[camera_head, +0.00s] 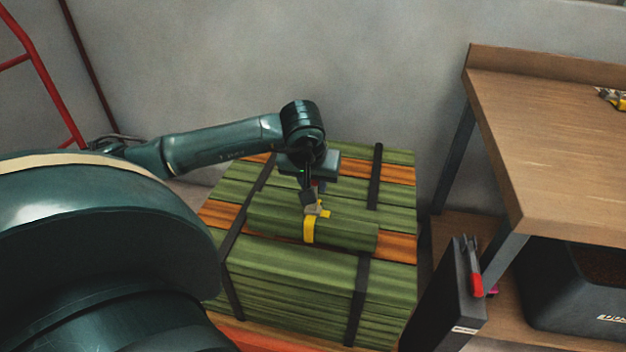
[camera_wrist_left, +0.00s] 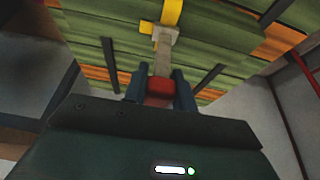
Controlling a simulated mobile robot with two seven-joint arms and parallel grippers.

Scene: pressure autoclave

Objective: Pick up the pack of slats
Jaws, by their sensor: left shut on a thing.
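The pack of slats (camera_head: 345,235) is a green bundle with a yellow strap (camera_head: 308,231) around its middle. It lies on top of a strapped stack of green and orange boards (camera_head: 390,285); I cannot see any clear gap beneath it. My left gripper (camera_head: 311,192) is above the pack, pointing down, shut on the grey and red end of the strap's buckle. In the left wrist view this buckle piece (camera_wrist_left: 160,68) runs from between the fingers (camera_wrist_left: 159,90) to the yellow strap. My right gripper is not in view.
A wooden workbench (camera_head: 550,140) stands at the right, with a black bin (camera_head: 575,290) on its lower shelf. A dark upright case (camera_head: 450,300) with a red-handled tool (camera_head: 475,280) is close to the stack's right side. A grey wall is behind; a red frame (camera_head: 45,80) stands at far left.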

